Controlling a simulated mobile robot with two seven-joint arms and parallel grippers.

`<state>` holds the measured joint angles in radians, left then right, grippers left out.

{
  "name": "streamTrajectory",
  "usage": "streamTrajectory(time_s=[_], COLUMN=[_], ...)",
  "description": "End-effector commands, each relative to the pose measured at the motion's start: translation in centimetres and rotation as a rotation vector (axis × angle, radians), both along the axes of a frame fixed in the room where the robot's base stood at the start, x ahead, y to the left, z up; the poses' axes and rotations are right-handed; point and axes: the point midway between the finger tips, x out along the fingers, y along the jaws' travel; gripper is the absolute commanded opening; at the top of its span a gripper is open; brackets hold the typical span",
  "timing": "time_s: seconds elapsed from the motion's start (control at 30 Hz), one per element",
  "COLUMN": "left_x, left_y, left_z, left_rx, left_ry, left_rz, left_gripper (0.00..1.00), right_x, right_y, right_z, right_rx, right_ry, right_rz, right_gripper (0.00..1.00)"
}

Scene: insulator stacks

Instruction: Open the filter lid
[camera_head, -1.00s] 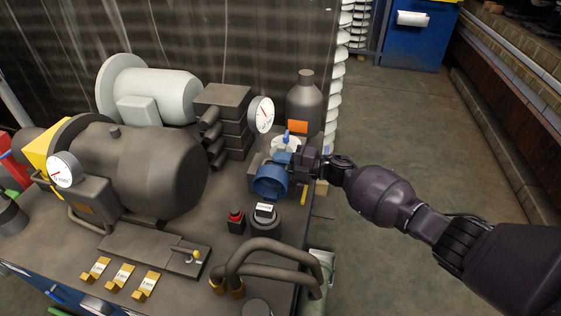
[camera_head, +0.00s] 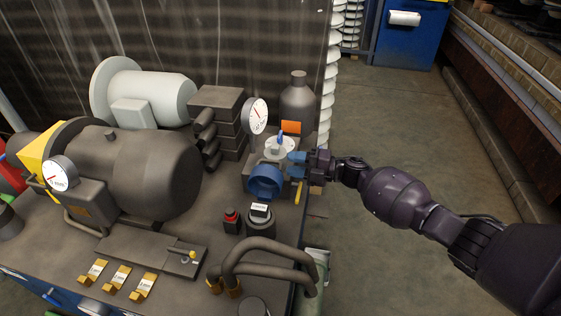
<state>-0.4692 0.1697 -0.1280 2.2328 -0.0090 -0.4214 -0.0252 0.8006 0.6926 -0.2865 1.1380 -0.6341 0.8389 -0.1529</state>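A filter-like unit stands at the right end of the machine bench. It has a blue round cup-shaped part (camera_head: 265,182) facing me and a pale round top disc (camera_head: 279,146) with a small upright blue handle. I cannot tell for sure which of these is the filter lid. Whether the fingers are open or shut is too small to tell. My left gripper is not in view.
A round gauge (camera_head: 255,116) and a dark bottle (camera_head: 298,105) with an orange label stand behind the unit. A red button (camera_head: 231,215) and bent pipes (camera_head: 270,252) are in front. Open floor (camera_head: 400,130) lies to the right.

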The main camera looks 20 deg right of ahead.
Motion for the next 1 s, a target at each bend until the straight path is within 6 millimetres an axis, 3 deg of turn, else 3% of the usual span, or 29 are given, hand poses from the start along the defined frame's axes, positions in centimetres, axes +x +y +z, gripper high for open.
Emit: streamTrajectory(time_s=[0.2, 0.33, 1.0], left_x=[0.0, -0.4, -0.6], left_y=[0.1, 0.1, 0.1], left_z=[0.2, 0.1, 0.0], left_rx=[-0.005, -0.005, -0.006], left_ry=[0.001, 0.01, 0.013], left_rz=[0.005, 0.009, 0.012], left_gripper=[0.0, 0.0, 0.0], right_x=[-1.9, -2.5, -2.9], right_y=[-2.9, -3.7, -4.0], right_z=[0.1, 0.1, 0.0], right_rx=[0.0, 0.0, 0.004], right_ry=[-0.002, -0.002, 0.001], right_rz=[0.0, 0.001, -0.001], right_gripper=[0.38, 0.38, 0.38])
